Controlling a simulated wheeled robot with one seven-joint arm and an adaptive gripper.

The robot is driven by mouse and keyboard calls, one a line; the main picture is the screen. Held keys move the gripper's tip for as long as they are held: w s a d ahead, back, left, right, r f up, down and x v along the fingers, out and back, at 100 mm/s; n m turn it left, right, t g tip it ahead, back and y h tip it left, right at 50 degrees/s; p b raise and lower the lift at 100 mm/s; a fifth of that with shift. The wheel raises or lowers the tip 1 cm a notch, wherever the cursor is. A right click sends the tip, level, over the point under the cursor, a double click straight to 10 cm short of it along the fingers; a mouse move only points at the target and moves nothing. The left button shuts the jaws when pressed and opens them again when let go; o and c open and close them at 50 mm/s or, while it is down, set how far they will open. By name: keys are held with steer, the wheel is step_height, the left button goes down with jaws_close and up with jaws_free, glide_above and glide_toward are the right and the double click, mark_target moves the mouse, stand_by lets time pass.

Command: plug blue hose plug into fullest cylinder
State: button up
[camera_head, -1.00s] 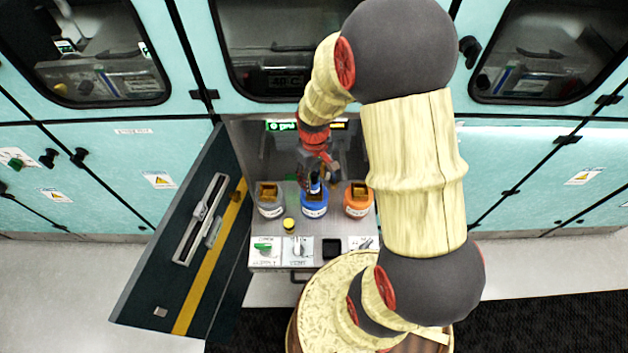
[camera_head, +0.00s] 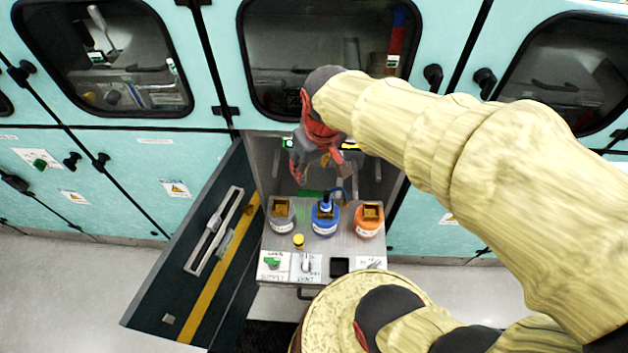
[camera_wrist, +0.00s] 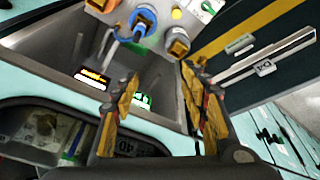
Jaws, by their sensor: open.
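Three cylinders stand in a row on the grey panel in the open cabinet: grey (camera_head: 282,217), blue (camera_head: 325,219) and orange (camera_head: 368,221). How full each one is cannot be told. The blue hose plug (camera_head: 326,201) stands upright at the top of the blue cylinder, apparently in its opening, with its hose curving off behind. The plug (camera_wrist: 139,30) and blue cylinder (camera_wrist: 144,16) also show in the wrist view. My gripper (camera_head: 314,172) is open and empty, above and behind the cylinders. Its spread fingers (camera_wrist: 160,88) are apart from the plug.
The dark cabinet door (camera_head: 205,245) stands open at left. A yellow knob (camera_head: 298,241) and switches (camera_head: 306,263) sit in front of the cylinders. A lit green display (camera_head: 288,143) is at the back. Cabinet walls close in around my gripper.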

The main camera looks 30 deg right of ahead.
steer(key=s+a+r+t, duration=0.2)
steer(key=s+a+r, duration=0.2)
steer(key=s+r, duration=0.3)
steer(key=shift+s+a+r+t, duration=0.3)
steer(key=shift+s+a, duration=0.1)
steer(key=shift+s, duration=0.2)
steer(key=shift+f, duration=0.1)
